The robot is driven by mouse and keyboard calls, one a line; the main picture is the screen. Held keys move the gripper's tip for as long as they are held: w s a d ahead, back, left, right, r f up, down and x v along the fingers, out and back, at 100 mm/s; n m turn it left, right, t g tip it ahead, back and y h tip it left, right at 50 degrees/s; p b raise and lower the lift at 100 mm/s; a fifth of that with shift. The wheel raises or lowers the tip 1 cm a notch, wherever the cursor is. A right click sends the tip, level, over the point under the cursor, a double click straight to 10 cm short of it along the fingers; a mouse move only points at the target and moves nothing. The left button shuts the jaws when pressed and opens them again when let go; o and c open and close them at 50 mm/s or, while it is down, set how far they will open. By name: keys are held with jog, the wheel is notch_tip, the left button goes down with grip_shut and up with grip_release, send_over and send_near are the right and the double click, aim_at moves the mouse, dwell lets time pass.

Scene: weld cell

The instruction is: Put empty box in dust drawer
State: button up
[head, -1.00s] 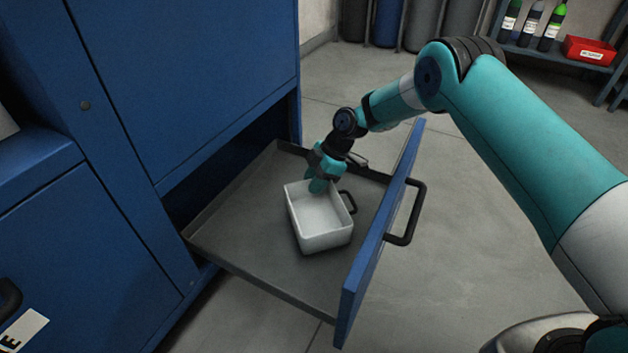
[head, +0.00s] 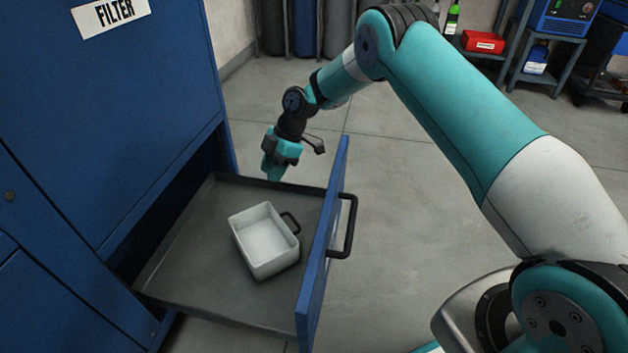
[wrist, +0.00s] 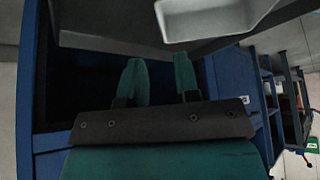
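The white empty box (head: 264,241) with a black side handle sits upright inside the open dust drawer (head: 190,262). The drawer is a grey tray with a blue front and a black bar handle. My gripper (head: 271,172) is above and behind the box, near the drawer's far edge, apart from the box. In the wrist view my gripper (wrist: 161,78) shows two teal fingers spread apart with nothing between them. The box's white rim (wrist: 212,22) is at the top of the wrist view, beyond the fingertips.
The blue cabinet (head: 110,120) with a FILTER label stands at the left, above and around the drawer. Gas cylinders (head: 305,28) and shelves with a red bin (head: 483,42) are at the back. Bare floor lies right of the drawer.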

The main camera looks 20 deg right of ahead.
jog(key=s+a+r+m+h, duration=0.1)
jog(key=s+r+m, duration=0.3)
jog(key=s+r, duration=0.55)
jog(key=s+a+r+m, duration=0.1)
jog(key=s+r+m, duration=0.2)
jog(key=s+r, duration=0.65)
jog(key=s+d+r+m, duration=0.2)
jog(key=s+r+m, duration=0.1)
jog(key=s, duration=0.6)
jog(key=s+d+r+m+t, duration=0.1)
jog(key=s+d+r+m, duration=0.1)
jog(key=s, duration=0.7)
jog(key=shift+r+m+h, duration=0.3)
jog(key=shift+r+m, duration=0.15)
jog(key=shift+m, duration=0.15)
